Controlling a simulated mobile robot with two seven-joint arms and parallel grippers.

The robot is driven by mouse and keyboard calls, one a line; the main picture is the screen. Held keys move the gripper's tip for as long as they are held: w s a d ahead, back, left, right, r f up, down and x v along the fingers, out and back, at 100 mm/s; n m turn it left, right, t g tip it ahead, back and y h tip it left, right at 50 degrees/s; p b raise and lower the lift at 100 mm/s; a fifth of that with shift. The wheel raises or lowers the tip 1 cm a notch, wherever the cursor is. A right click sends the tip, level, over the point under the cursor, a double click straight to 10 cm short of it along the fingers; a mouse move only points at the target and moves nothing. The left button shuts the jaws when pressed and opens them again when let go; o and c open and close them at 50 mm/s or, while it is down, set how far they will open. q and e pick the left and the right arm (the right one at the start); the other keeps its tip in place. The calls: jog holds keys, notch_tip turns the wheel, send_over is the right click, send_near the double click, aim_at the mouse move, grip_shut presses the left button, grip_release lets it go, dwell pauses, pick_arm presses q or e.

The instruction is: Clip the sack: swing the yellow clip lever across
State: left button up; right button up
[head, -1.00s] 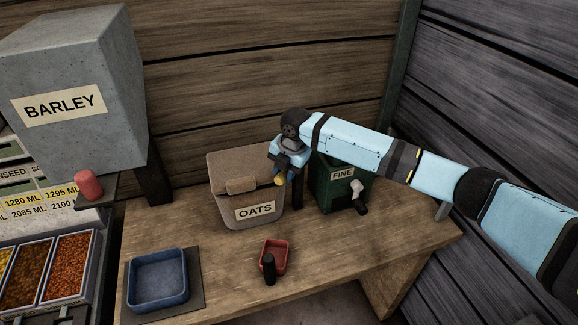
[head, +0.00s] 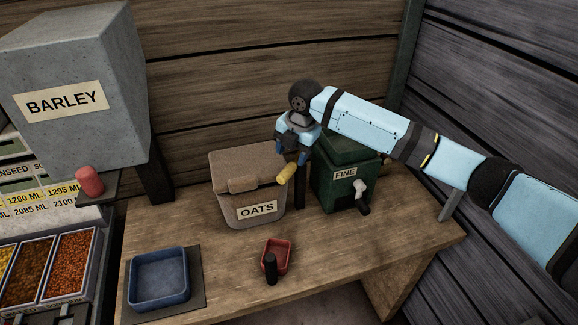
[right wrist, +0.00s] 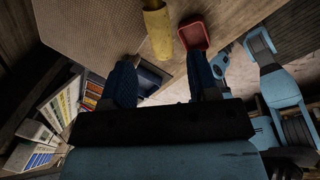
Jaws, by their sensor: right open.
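The tan OATS sack (head: 245,192) stands upright on the wooden bench, its top folded over at the front. The yellow clip lever (head: 287,174) sticks out at the sack's upper right edge, tilted up to the right. It also shows in the right wrist view (right wrist: 158,32), ahead of the fingers. My right gripper (head: 292,157) is just above and behind the lever's outer end. Its two dark blue fingers are apart in the right wrist view (right wrist: 162,78), with nothing held between them. My left gripper does not show in the head view.
The green FINE box (head: 338,183) with a crank stands close right of the sack. A red scoop (head: 277,252) and blue tray (head: 160,277) lie in front. The grey BARLEY hopper (head: 75,90) stands left. The bench's front right is clear.

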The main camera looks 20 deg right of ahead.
notch_tip(320, 180, up, 7)
jog(key=d, duration=0.1)
jog(key=shift+s, duration=0.45)
jog(key=shift+w, duration=0.1)
